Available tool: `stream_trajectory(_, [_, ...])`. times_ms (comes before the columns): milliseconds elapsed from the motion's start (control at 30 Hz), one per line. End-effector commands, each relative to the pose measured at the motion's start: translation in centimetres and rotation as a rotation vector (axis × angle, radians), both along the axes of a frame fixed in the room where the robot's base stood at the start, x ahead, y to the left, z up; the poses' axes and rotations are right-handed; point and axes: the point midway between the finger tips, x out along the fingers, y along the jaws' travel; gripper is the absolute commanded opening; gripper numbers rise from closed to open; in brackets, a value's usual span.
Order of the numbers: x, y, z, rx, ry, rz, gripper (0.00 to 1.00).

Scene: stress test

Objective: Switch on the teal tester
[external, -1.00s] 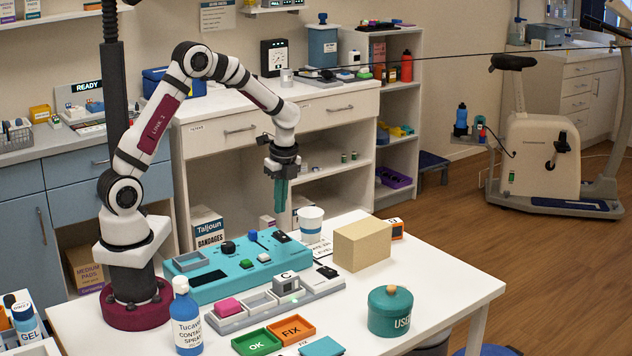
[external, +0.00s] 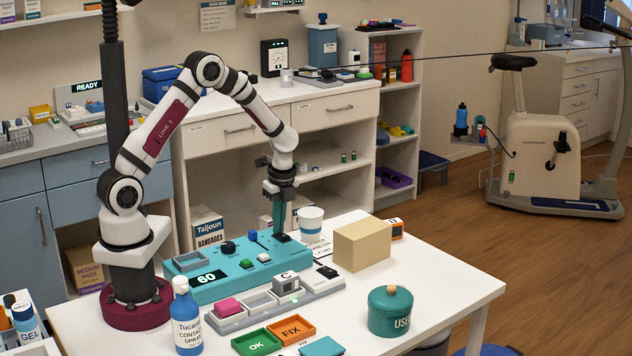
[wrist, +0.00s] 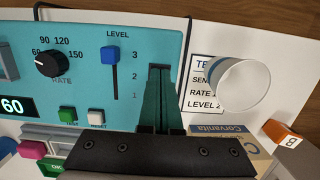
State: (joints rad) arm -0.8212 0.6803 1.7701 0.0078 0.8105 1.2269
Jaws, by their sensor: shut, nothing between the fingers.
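The teal tester (external: 235,281) lies on the white table, and it fills the left of the wrist view (wrist: 150,40). Its display (wrist: 14,107) is lit and reads 60. A black rate knob (wrist: 51,64) and a blue level slider (wrist: 110,55), up by the 3, are on its face. A green button (wrist: 67,114) and a white reset button (wrist: 96,117) sit below. My gripper (external: 279,234) is shut and empty, its tips down at the tester's far right corner, on or just above the black switch there. The fingers (wrist: 160,72) hide most of that switch.
A white cup (external: 311,224) and a printed card (wrist: 203,72) stand close right of the tester. A cardboard box (external: 362,244) is further right. A grey tray of blocks (external: 237,322) lies in front, with a blue spray bottle (external: 187,322) to the left.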

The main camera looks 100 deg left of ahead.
Motion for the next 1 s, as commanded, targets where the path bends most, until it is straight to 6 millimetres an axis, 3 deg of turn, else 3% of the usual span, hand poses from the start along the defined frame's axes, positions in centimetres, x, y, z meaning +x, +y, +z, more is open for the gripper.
stream_trajectory(767, [1.2, -1.2, 0.6, -0.001, -0.001, 0.001, 0.0])
stream_trajectory(867, [1.3, -1.3, 1.8, 0.001, -0.001, 0.0, 0.0])
stream_trajectory(1000, [1.7, -1.6, 5.0, 0.002, -0.004, -0.001, 0.0])
